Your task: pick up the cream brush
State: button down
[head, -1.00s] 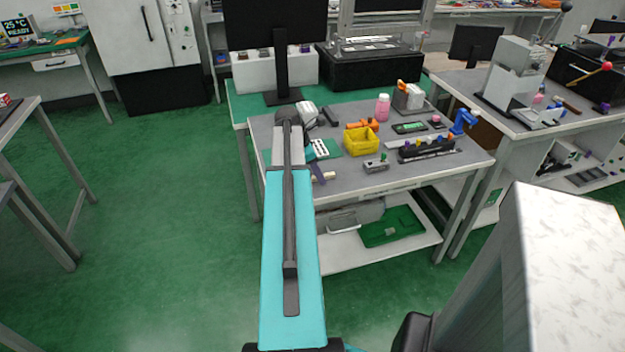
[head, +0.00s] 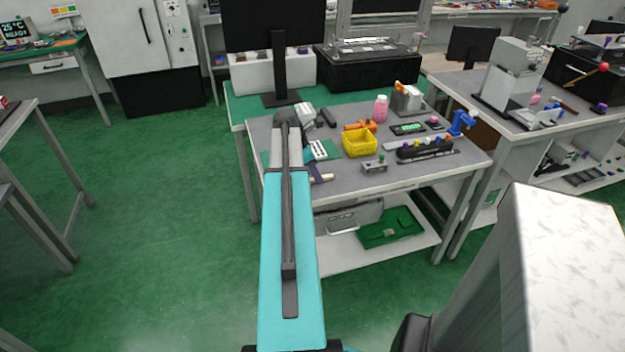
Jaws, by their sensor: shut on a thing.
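A small cream piece, which looks like the end of the cream brush (head: 327,178), shows just right of my teal arm near the front left of the grey table (head: 390,181). The rest of it is hidden. My gripper (head: 315,172) is mostly hidden behind my arm; a small dark part shows against the cream piece. It is shut on the brush, at or a little above the tabletop; I cannot tell which.
A white dotted block (head: 318,150) on a green mat stands close behind the brush. A yellow bin (head: 359,143), a small grey lever box (head: 375,166), a black rack (head: 425,151) and a pink bottle (head: 380,108) stand to the right. The front middle of the table is clear.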

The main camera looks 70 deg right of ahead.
aim_at(323, 176)
jog(key=shift+r, duration=0.1)
jog(key=shift+r, duration=1.4)
jog(key=shift+s+r+b, duration=0.1)
jog(key=shift+r+b, duration=0.2)
jog(key=s+a+r+b, duration=0.1)
jog(key=s+a, duration=0.8)
jog(key=s, duration=0.3)
jog(key=shift+s+a+r, duration=0.2)
jog(key=shift+s, duration=0.15)
